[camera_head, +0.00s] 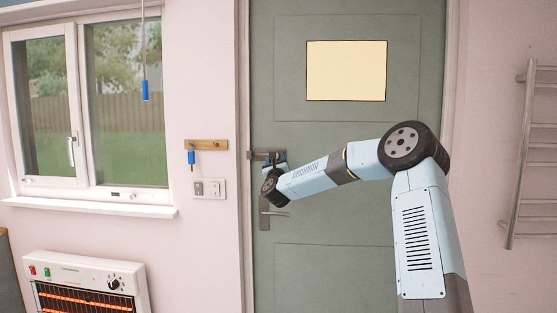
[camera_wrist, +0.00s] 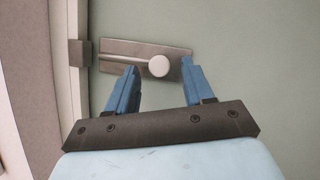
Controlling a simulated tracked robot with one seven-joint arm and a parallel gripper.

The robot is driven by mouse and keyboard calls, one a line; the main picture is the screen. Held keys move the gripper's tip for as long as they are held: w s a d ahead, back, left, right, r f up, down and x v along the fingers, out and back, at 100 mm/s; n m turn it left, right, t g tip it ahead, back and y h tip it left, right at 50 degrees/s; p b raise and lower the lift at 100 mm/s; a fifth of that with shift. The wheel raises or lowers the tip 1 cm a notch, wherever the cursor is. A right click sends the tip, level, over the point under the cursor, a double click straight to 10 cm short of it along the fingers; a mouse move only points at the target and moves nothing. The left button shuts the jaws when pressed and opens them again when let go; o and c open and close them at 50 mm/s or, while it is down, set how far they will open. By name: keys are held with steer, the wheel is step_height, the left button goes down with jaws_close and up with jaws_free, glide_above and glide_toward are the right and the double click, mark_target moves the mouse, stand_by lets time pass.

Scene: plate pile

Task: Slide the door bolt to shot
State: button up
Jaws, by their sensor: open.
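The door bolt is on the green door (camera_head: 347,190). In the wrist view it is a grey metal plate (camera_wrist: 176,50) with a rod (camera_wrist: 122,60) and a round pale knob (camera_wrist: 159,67). The keeper (camera_wrist: 79,53) is on the door frame to the left, with a narrow gap between it and the plate. No rod shows crossing that gap. My gripper (camera_wrist: 160,68) is open, with one blue finger left of the knob and the other right of it. Neither finger clearly touches the knob. In the head view my gripper partly hides the bolt (camera_head: 258,154).
A door handle (camera_head: 274,213) is below my gripper. Left of the door are a key rack (camera_head: 206,145), switches (camera_head: 208,188), a window (camera_head: 90,110) and a glowing heater (camera_head: 85,290). A towel rail (camera_head: 519,150) is at the right.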

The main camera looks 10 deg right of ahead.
steer(key=shift+x, duration=0.85)
jaws_close()
